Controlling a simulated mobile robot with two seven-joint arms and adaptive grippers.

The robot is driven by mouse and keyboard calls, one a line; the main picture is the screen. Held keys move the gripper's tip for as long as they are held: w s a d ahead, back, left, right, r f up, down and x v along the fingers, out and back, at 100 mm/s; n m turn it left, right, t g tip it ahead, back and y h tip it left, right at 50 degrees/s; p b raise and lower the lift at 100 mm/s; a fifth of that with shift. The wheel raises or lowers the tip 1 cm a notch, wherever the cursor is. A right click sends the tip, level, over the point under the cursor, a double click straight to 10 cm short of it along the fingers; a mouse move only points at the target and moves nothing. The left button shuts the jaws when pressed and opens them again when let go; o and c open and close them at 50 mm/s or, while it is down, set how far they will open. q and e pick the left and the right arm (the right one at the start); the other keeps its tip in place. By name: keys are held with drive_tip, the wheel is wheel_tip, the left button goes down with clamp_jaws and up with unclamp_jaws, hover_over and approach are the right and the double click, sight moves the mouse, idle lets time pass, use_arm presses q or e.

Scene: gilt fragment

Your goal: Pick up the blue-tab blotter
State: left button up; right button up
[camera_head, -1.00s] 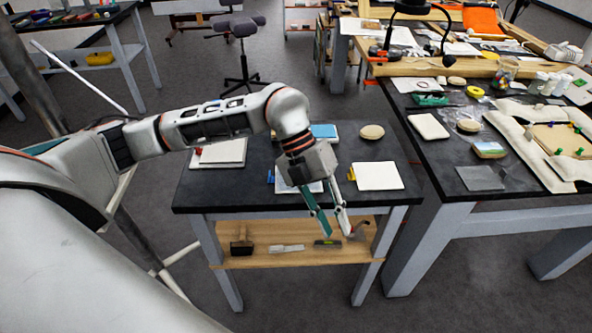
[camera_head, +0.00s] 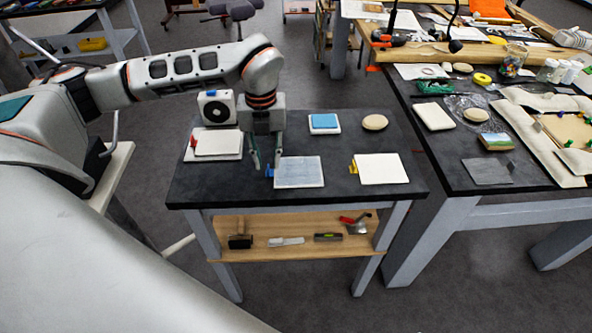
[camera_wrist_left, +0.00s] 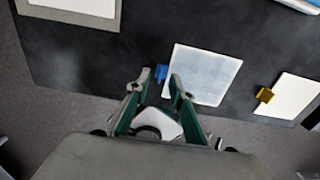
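The blue-tab blotter (camera_head: 300,173) is a pale blue-grey square pad lying flat on the small dark table. Its blue tab (camera_head: 269,171) sticks out at its left edge. My left gripper (camera_head: 267,163) points down at the tab, with its green-sided fingers apart and nothing between them in grasp. In the left wrist view the fingertips (camera_wrist_left: 160,76) appear on either side of the blue tab (camera_wrist_left: 161,73), and the blotter (camera_wrist_left: 207,75) lies to the right. I cannot tell the exact height of the fingertips above the table. My right gripper is not in view.
On the same table (camera_head: 235,187) lie a red-tab pad (camera_head: 217,143) at left, a yellow-tab pad (camera_head: 382,169) at right, a blue-topped block (camera_head: 324,123) and a round tan disc (camera_head: 375,122). A lower shelf (camera_head: 290,220) holds tools. A cluttered workbench (camera_head: 470,165) stands right.

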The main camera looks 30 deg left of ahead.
use_arm(q)
drive_tip(key=shift+f, duration=1.1)
clamp_jaws()
